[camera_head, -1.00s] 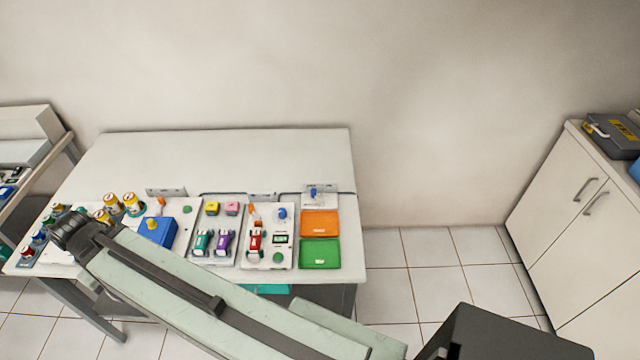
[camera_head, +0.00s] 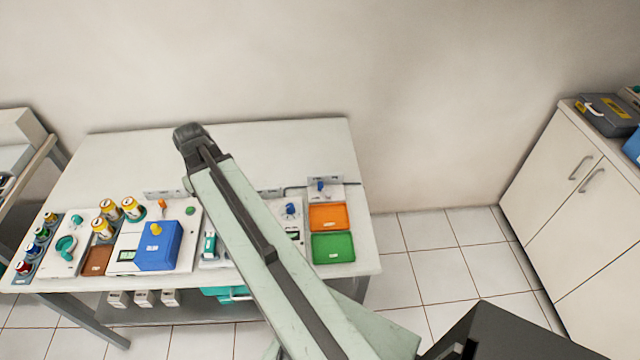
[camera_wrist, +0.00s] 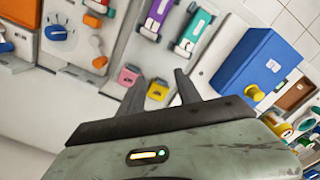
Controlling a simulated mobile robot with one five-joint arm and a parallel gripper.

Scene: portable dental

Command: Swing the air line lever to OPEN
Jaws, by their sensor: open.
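I cannot tell for sure which part is the air line lever. A blue lever-like handle (camera_head: 321,186) stands on a small white plate at the table's back right, where a grey line runs in. Another blue knob (camera_head: 290,208) sits on the white board in front, and shows in the wrist view (camera_wrist: 60,32). In the head view my arm hides the gripper.
An orange tray (camera_head: 328,216) and a green tray (camera_head: 333,248) lie at the table's right. A blue box (camera_head: 158,246) and several yellow-topped cans (camera_head: 109,208) stand to the left. The table's back (camera_head: 270,150) is clear. A cabinet (camera_head: 570,200) stands at right.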

